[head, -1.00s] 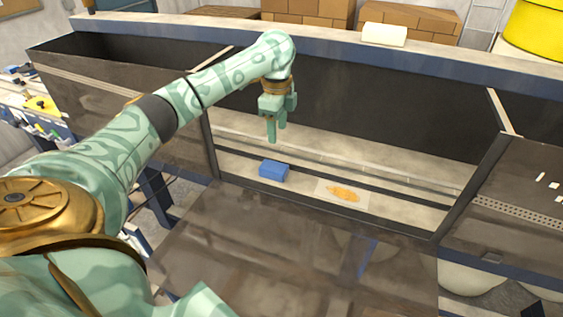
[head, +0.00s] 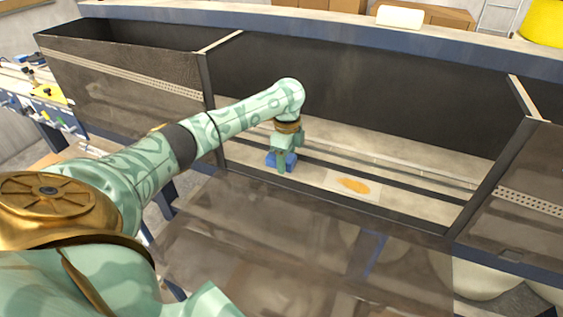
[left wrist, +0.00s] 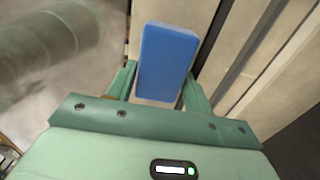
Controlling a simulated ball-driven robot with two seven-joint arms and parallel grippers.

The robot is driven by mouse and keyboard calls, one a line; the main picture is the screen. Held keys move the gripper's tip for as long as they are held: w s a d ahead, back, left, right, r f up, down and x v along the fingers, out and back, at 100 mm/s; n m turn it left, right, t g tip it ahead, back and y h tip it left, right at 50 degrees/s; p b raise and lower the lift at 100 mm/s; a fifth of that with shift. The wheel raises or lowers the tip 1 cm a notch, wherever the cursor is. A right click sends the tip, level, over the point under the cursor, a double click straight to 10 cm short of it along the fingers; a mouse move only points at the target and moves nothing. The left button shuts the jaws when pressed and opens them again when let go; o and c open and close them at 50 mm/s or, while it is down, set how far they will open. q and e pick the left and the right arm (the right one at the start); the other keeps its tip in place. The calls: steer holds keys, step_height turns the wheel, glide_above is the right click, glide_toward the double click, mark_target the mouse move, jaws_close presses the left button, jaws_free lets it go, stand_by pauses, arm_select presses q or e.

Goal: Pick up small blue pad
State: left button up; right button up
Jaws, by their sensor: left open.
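The small blue pad (head: 290,161) lies on the pale bed inside the machine, near its front left, partly hidden by my left gripper. My left gripper (head: 284,165) points down right at the pad. In the left wrist view the blue pad (left wrist: 166,62) lies between the two fingers of my left gripper (left wrist: 158,90). The fingers are open, one on each side of the pad. I cannot tell whether they touch it. My right gripper is not in view.
A card with an orange shape (head: 354,186) lies on the bed right of the pad. Dark side walls (head: 208,95) and a clear front panel (head: 300,235) bound the bed. A white roll (head: 400,17) sits on the back ledge.

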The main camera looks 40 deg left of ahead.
arm_select(q)
steer(key=shift+r, duration=0.1)
steer(key=c, duration=0.6)
steer(key=shift+r, duration=0.5)
step_height(320, 180, up, 3)
steer(key=shift+s+f+p, duration=0.1)
steer(key=shift+p, duration=0.65)
steer(key=shift+s+d+r+p, duration=0.75)
steer(key=shift+s+d+r, duration=0.7)
steer(key=shift+s, duration=0.45)
steer(key=shift+s+d+r+p, duration=0.7)
steer(key=shift+s+d+r, duration=0.6)
steer(key=shift+s+r, duration=0.45)
steer(key=shift+s+d+r+p, duration=0.75)
steer(key=shift+s+d+r, duration=0.65)
steer(key=shift+s, duration=0.6)
steer(key=shift+o, duration=0.4)
